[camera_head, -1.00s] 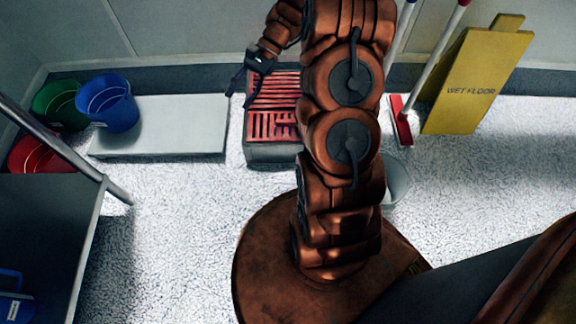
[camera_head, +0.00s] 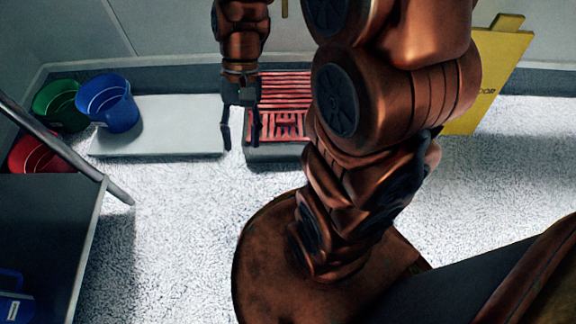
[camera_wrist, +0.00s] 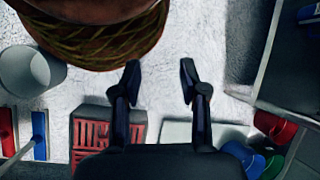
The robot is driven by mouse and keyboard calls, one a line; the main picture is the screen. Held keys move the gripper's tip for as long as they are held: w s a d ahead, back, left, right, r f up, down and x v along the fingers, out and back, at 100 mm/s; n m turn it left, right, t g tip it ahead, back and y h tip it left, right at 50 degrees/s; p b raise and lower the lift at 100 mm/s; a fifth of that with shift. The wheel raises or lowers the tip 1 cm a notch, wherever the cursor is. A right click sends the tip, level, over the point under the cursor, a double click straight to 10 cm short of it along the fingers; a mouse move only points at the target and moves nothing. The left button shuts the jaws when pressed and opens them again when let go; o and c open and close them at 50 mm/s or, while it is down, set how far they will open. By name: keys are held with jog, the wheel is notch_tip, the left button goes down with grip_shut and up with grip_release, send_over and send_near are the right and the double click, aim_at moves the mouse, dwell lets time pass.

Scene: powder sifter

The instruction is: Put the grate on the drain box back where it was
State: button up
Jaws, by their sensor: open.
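The red slatted grate (camera_head: 285,88) lies over the top of the grey drain box (camera_head: 272,153), which stands on the floor by the back wall. My arm hides their right side in the head view. The grate (camera_wrist: 90,135) and the box (camera_wrist: 92,112) also show in the wrist view, partly behind my gripper. My gripper (camera_head: 238,142) points down at the left edge of the box, with its fingers apart. In the wrist view my gripper (camera_wrist: 158,70) is open with only floor between its fingertips. I cannot tell whether the grate sits fully flush.
A low white slab (camera_head: 165,143) lies left of the box, with blue (camera_head: 108,103), green (camera_head: 58,104) and red (camera_head: 38,152) buckets at its left end. A yellow wet-floor sign (camera_head: 488,80) stands at the right. A grey bucket (camera_wrist: 30,72) shows in the wrist view.

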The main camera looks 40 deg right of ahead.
jog(key=s+d+r+n+h, duration=0.1)
jog(key=s+n+h, duration=0.3)
jog(key=s, duration=0.8)
jog(key=shift+s+d+r+t, duration=0.15)
jog(key=shift+d+t, duration=0.25)
jog(key=shift+d, duration=0.2)
jog(key=shift+r, duration=0.1)
notch_tip(320, 180, up, 40)
jog(key=w+t+p, duration=0.1)
jog(key=p, duration=3.7)
jog(key=shift+t, duration=0.4)
jog(key=shift+d, duration=0.1)
